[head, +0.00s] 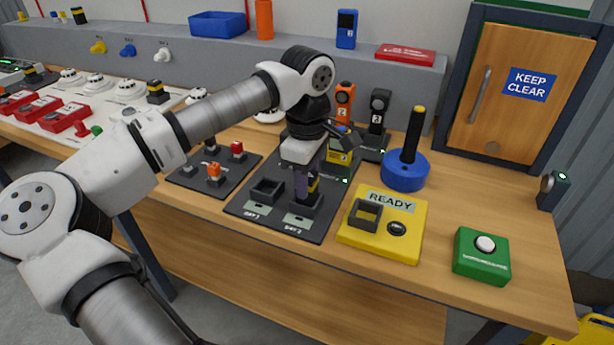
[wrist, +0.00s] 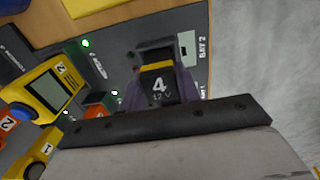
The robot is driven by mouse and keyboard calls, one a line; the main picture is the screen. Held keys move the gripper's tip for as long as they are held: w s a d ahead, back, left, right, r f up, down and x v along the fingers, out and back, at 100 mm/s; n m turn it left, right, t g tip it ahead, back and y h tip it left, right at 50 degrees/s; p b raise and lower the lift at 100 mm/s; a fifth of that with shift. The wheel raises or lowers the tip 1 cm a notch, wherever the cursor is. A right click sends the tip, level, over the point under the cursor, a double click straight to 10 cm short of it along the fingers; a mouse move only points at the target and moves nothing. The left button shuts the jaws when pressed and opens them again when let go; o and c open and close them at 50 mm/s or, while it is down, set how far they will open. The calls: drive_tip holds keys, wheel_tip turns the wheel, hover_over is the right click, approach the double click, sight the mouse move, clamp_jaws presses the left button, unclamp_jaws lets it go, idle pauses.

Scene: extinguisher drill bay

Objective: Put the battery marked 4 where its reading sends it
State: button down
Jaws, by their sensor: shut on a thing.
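The battery marked 4 (wrist: 160,88) is black with a yellow band and "12 V" in the wrist view. My gripper (head: 305,182) is shut on it, with a purple-grey finger on each side. The battery points down at the bay 2 holder (head: 305,205), a black square socket on a dark board (head: 245,207). Its lower end is at or inside the holder's mouth; I cannot tell how deep. The bay 1 holder (head: 267,189) beside it looks empty. A yellow meter marked 2 (wrist: 47,90) stands behind; its screen is too small to read.
A yellow READY box (head: 383,245) with an empty square socket is right of the board. A green button box (head: 481,256) and a blue base with a black post (head: 405,170) stand further right. A small board with red and orange pieces (head: 190,182) lies left.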

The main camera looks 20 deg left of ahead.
drive_tip(key=shift+f+b, duration=0.6)
drive_tip(key=shift+f, duration=0.1)
idle(0.3)
drive_tip(key=c, duration=0.6)
unclamp_jaws()
drive_tip(key=shift+r, duration=0.1)
drive_tip(key=shift+r+p, duration=2.3)
drive_tip(key=shift+r, duration=1.15)
